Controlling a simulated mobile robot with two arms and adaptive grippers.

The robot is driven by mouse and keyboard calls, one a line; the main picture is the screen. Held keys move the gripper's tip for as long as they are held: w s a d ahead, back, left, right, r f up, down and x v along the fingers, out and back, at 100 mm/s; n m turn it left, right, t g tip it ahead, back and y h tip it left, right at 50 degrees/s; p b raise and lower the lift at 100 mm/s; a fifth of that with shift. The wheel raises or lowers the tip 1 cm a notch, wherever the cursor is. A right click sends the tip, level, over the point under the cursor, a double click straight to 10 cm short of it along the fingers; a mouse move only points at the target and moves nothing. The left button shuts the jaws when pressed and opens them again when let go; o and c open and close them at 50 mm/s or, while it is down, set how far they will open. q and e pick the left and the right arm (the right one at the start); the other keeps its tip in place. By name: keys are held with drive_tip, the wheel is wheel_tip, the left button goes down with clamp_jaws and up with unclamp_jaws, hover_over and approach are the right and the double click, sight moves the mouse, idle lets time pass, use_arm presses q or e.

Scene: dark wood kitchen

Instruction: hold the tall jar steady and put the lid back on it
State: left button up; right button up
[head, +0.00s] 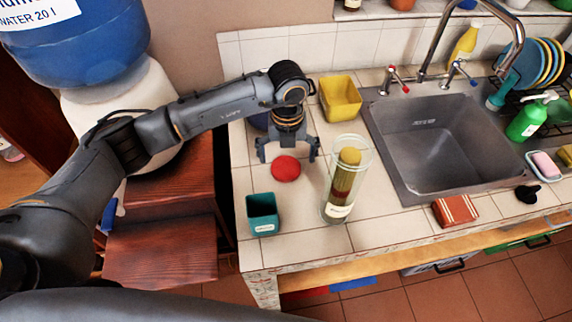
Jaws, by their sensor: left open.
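The tall jar (334,203) is a clear glass cylinder standing upright on the tiled counter, with olive and brown contents and a pale label low on its side. No lid sits on its top. A round red disc (286,168), which looks like the lid, lies on the counter to the left of the jar. My left gripper (287,157) points down with its fingers spread, open and empty, at the far side of the red disc. Its right finger is near the jar, apparently apart from it. I cannot tell the fingertips' exact height. My right gripper is not in view.
A teal cup (263,216) stands near the counter's left front edge. A yellow container (340,98) stands behind the jar. The sink (430,145) lies to the right, with a red-brown box (455,211) at its front edge. Bare tiles lie in front of the jar.

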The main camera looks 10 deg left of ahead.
sight(286, 169)
use_arm(q)
drive_tip(key=shift+w+a+f+p, duration=0.15)
drive_tip(key=shift+f+p, duration=0.3)
drive_tip(key=shift+f, duration=1.4)
drive_tip(key=c, duration=0.9)
